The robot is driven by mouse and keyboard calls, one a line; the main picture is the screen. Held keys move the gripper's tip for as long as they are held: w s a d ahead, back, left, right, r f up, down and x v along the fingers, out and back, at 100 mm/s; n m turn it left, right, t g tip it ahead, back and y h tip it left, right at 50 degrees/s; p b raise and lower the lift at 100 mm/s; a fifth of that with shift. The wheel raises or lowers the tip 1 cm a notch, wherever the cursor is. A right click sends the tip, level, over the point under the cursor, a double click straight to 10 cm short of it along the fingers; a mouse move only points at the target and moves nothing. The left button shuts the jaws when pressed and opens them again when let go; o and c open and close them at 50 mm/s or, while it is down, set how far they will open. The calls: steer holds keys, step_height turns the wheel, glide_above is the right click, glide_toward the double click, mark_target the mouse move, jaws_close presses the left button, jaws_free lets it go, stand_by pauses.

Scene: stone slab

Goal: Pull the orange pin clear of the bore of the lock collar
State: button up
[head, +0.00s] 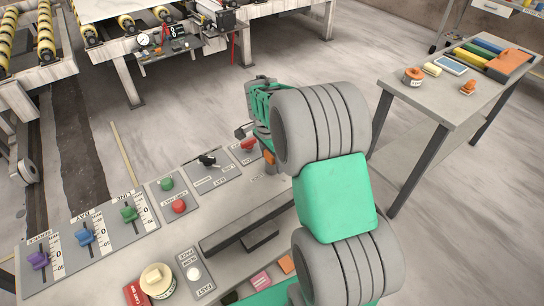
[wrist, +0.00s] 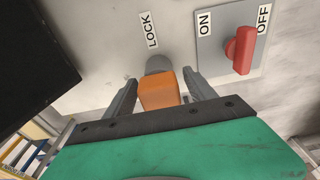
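The orange pin (wrist: 160,92) has a blocky head and stands at the grey lock collar (wrist: 158,65), beside the LOCK label, in the wrist view. My gripper (wrist: 160,78) has one finger on each side of the orange head. Narrow gaps show between the fingers and the head, so it looks open around the pin. The pin's shank and the bore are hidden behind the head. In the head view a bit of the orange pin (head: 269,157) shows below my wrist, and my arm covers much of that area.
A red ON/OFF switch (wrist: 240,50) stands close to the right of the collar. The panel (head: 225,228) also carries coloured sliders, red and green buttons and a black lever (head: 208,160). A side table (head: 440,98) with small items stands at right.

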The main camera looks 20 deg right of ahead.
jaws_close()
steer(key=shift+r, duration=0.1)
stand_by(0.4)
steer(key=shift+r+p, duration=1.7)
steer(key=shift+r, duration=1.2)
steer(key=shift+r+p, duration=1.75)
steer(key=shift+r, duration=1.25)
